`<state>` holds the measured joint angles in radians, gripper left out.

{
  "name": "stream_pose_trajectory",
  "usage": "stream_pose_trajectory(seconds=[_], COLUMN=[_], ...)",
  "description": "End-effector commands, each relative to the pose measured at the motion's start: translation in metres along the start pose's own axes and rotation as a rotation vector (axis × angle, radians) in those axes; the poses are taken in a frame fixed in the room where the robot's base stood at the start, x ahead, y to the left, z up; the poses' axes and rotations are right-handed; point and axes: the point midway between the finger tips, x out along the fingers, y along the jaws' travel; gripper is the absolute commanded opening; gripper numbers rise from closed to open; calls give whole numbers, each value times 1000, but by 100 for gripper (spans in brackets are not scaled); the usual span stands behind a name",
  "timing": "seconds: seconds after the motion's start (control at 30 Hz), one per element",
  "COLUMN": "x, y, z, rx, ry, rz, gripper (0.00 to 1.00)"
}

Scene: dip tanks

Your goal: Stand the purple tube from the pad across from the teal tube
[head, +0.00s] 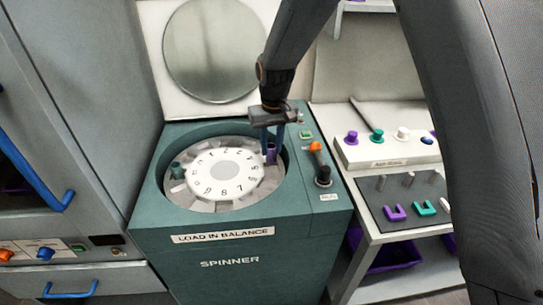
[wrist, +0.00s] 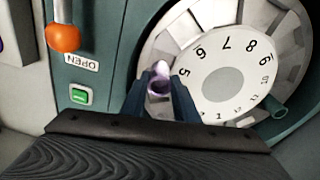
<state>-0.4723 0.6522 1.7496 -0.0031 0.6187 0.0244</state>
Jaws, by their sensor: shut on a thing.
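My gripper (head: 272,143) points down over the right side of the spinner and is shut on the purple tube (head: 271,155). In the wrist view the purple tube (wrist: 159,83) stands between my fingers (wrist: 162,95), roughly upright, at the rotor's outer ring. I cannot tell whether its foot is in a slot. The teal tube (head: 177,171) sits in the ring on the left side, roughly opposite; it also shows in the wrist view (wrist: 275,107). The numbered white rotor disc (head: 226,173) lies between the two tubes.
The spinner's round lid (head: 208,52) is raised behind. An orange-knobbed lever (head: 317,150) and a green button (head: 306,135) are right of the bowl. On the right bench are a dark pad (head: 383,222) with coloured U-shapes and a white rack (head: 385,152) with coloured caps.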

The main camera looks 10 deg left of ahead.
Motion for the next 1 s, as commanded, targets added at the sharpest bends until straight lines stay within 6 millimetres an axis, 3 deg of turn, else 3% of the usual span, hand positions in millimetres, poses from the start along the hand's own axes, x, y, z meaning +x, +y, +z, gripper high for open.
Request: stream_pose_trajectory(seconds=[0.37, 0.73, 0.77, 0.8, 0.87, 1.0], x=[40, 46, 46, 45, 45, 45], y=[0, 0, 0, 0, 0, 0], z=[6, 6, 6, 6, 6, 6], rx=[0, -1, -1, -1, -1, -1], ry=[-1, 0, 0, 0, 0, 0], rz=[0, 0, 0, 0, 0, 0], gripper=[4, 4, 29, 36, 46, 46])
